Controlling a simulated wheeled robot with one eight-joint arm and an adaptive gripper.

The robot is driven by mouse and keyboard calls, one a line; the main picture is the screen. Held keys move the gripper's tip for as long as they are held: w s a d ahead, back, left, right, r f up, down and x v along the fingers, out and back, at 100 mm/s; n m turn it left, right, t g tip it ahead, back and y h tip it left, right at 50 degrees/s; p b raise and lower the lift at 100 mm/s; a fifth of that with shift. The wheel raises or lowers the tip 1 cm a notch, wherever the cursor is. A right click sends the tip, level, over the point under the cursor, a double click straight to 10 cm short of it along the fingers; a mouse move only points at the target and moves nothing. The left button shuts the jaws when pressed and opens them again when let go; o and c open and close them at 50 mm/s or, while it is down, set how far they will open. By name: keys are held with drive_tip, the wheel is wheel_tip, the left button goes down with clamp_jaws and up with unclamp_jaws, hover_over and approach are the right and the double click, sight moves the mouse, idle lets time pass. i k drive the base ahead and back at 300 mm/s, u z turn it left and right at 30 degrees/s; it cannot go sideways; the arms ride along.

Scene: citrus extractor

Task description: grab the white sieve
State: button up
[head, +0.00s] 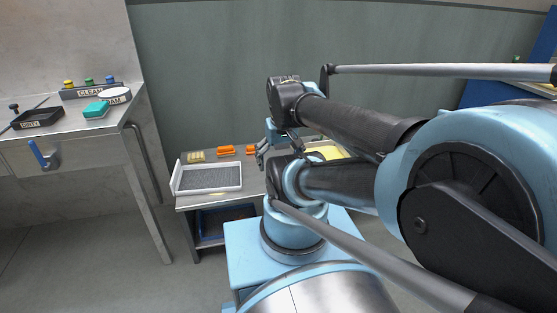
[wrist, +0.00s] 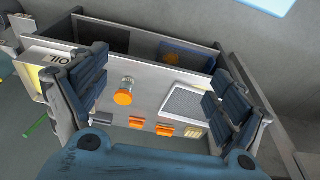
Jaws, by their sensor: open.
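A shallow white-framed rectangle with a grey speckled inside, apparently the white sieve (head: 181,190), lies at the left end of the low metal table in the head view. It also shows in the wrist view (wrist: 168,101), right of centre and partly hidden by my right finger. My gripper (head: 266,150) is above the table, to the right of the sieve and apart from it. In the wrist view my gripper (wrist: 156,72) has its dark fingers wide apart with nothing between them.
The low table (head: 252,182) also bears a yellow sponge-like block (head: 196,156), orange pieces (head: 226,150) and an orange-topped jar (wrist: 124,97). A metal counter (head: 60,155) stands further left. My arm hides the table's right side.

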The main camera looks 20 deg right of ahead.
sight(193, 180)
drive_tip(key=z, duration=0.7)
drive_tip(key=k, duration=1.15)
drive_tip(key=u, duration=0.75)
drive_tip(key=i, duration=1)
